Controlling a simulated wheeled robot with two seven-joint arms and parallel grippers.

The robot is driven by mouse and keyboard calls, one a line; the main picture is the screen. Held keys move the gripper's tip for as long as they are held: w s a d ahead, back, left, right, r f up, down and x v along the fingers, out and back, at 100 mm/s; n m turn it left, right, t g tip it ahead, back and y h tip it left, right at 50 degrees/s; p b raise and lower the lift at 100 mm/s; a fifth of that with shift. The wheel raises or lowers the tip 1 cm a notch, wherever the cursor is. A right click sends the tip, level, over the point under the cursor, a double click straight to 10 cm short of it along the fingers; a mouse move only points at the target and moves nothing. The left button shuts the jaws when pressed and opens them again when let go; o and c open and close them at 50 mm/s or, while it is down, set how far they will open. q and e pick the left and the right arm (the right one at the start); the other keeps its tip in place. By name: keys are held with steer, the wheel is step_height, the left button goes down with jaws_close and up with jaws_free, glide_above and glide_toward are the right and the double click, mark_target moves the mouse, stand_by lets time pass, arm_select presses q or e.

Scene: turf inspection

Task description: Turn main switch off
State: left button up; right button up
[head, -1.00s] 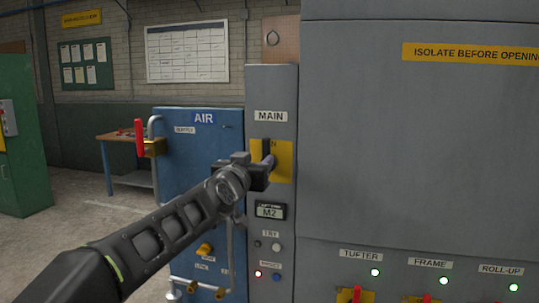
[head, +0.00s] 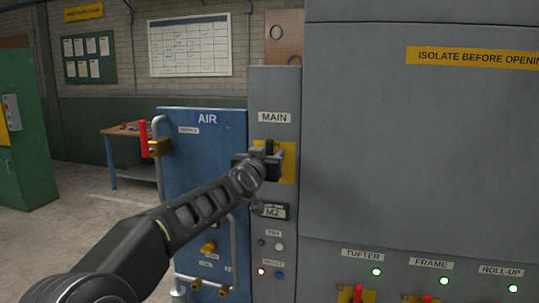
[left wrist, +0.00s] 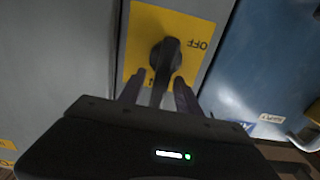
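The main switch (left wrist: 166,57) is a black rotary handle on a yellow plate (left wrist: 197,25) marked OFF, seen upside down in the left wrist view. Its handle points toward the partly hidden ON mark. In the head view the yellow plate (head: 289,163) sits under the MAIN label, mostly behind my gripper. My left gripper (head: 272,157) is at the switch. In the left wrist view its two fingers (left wrist: 159,93) stand apart, one on each side of the handle. A gap shows on one side; contact on the other is unclear. My right gripper is not in view.
Below the switch are an M2 tag (head: 272,211) and small lamps and buttons. The blue AIR cabinet (head: 205,150) with a pipe and red-handled valve (head: 144,136) is close on the left. A large grey cabinet (head: 420,150) stands to the right.

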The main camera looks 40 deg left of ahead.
arm_select(q)
steer(key=shift+c, duration=0.6)
jaws_close()
stand_by(0.7)
